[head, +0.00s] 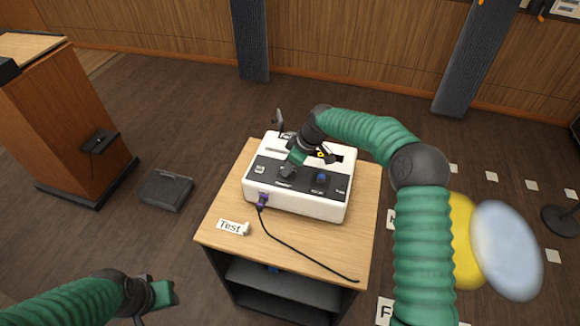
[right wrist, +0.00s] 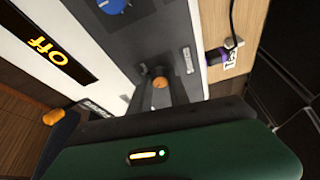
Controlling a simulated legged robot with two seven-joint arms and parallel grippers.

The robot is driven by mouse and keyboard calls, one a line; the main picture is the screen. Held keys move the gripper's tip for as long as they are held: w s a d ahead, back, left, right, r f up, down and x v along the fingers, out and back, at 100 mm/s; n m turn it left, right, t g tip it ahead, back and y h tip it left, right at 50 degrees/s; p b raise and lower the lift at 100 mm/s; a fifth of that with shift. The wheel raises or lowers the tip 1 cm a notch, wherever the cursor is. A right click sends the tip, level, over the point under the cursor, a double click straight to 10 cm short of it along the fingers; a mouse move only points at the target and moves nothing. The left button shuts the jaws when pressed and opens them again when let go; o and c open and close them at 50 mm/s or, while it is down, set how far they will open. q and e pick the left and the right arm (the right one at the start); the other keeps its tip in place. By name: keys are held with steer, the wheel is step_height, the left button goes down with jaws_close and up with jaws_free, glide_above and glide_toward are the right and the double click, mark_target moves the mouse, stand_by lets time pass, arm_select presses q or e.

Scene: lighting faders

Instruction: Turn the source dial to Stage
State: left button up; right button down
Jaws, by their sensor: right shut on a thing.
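A white control box (head: 298,208) with a dark grey front panel stands on a small wooden table. My right gripper (head: 289,170) reaches down onto the left part of that panel. In the right wrist view its fingers are shut around a small dark dial with an orange tip (right wrist: 160,82). Most of this dial is hidden by the fingers, and I cannot read the setting it points to. A blue knob (head: 321,177) sits to its right on the panel. A black display (right wrist: 45,40) reads "off". My left gripper (head: 158,293) is low at the left, away from the box; its jaws are unclear.
The wooden table top (head: 355,235) carries a "Test" label (head: 232,228) and a black cable (head: 300,252) with a purple plug (head: 262,201). A wooden lectern (head: 65,120) and a dark floor box (head: 166,190) stand left. The floor between is clear.

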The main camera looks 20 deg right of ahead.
steer(key=m+h, duration=0.1)
steer(key=m, duration=0.2)
steer(key=shift+a+r+t, duration=0.1)
steer(key=shift+a+t, duration=0.05)
steer(key=shift+t, duration=0.25)
steer(key=shift+r+m+h+b, duration=0.1)
steer(key=shift+m+h+b, duration=0.45)
steer(key=shift+m, duration=1.35)
steer(key=shift+w+t+h, duration=0.1)
steer(key=shift+t+h, duration=0.15)
steer(key=shift+t, duration=0.05)
steer(key=c, duration=1.5)
jaws_free()
steer(key=shift+o, duration=1.2)
steer(key=v, duration=1.6)
steer(key=shift+r, duration=0.2)
